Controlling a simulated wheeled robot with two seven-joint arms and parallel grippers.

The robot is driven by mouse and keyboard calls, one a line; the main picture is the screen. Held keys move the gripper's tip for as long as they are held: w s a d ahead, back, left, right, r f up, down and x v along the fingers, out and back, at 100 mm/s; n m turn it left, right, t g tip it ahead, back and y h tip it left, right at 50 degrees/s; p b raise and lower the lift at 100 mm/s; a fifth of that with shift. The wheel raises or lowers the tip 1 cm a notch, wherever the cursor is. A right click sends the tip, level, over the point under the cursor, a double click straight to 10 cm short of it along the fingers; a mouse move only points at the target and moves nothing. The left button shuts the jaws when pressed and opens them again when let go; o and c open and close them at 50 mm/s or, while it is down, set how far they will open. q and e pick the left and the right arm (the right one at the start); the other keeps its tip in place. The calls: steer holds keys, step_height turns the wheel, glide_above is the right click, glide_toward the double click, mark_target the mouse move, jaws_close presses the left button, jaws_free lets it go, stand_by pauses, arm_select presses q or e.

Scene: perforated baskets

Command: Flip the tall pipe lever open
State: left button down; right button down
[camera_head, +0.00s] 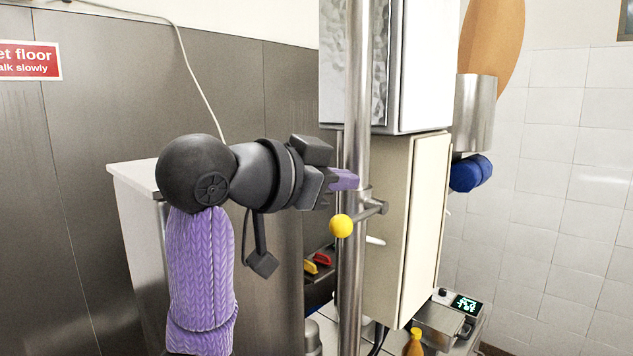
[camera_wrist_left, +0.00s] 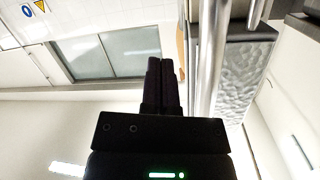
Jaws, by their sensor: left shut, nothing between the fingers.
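The tall pipe (camera_head: 352,90) is a shiny upright metal tube in front of the cabinets. Its lever (camera_head: 362,214) is a short metal rod at about mid-height, with a yellow ball (camera_head: 341,226) on its near left end. My left gripper (camera_head: 352,180) reaches in from the left, its purple fingertips shut and empty, just above the yellow ball and close to the pipe. Whether they touch the pipe is unclear. In the left wrist view, the closed dark fingers (camera_wrist_left: 161,78) lie beside the pipe (camera_wrist_left: 208,70); the lever does not show there. My right gripper is out of view.
A cream cabinet (camera_head: 395,235) stands behind the pipe, with a metal-fronted box (camera_head: 425,70) above it. A white-topped cabinet (camera_head: 135,180) is behind my left arm. A small device with a display (camera_head: 465,305) and a yellow bottle (camera_head: 413,343) are at the lower right.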

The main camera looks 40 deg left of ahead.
mark_target(342, 219)
arm_select(q)
steer(key=w+f+b, duration=0.2)
steer(key=f+b, duration=0.1)
steer(key=shift+w+f, duration=0.3)
steer(key=shift+w, duration=0.1)
steer(key=shift+s+a+f+b, duration=0.25)
steer(key=shift+s+a+b, duration=0.15)
steer(key=shift+b, duration=0.15)
